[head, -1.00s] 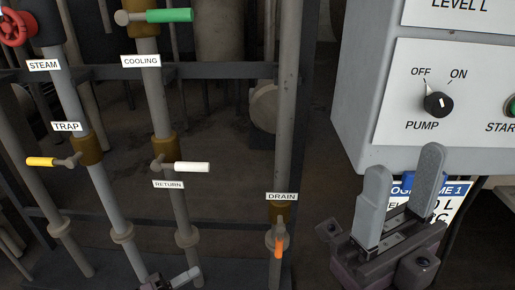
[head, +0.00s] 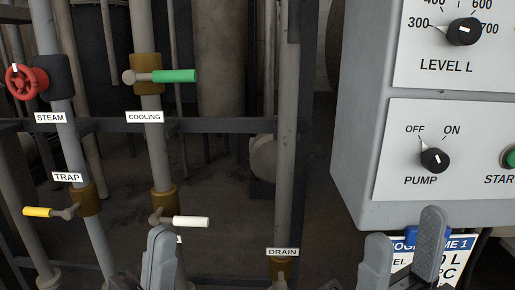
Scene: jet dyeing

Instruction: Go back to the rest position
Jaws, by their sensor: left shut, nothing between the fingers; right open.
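My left gripper (head: 161,245) is shut and empty at the bottom of the head view, in front of the return pipe, partly covering the RETURN label. My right gripper (head: 404,250) is open at the bottom right, below the control panel, with nothing between its two grey fingers. The lower parts of both grippers and both arms are cut off by the picture's bottom edge.
At left are pipes with a red steam wheel (head: 25,82), a yellow trap handle (head: 38,212), a green cooling handle (head: 174,76) and a white return handle (head: 190,222). At right stands the control panel (head: 350,150) with its pump knob (head: 435,160).

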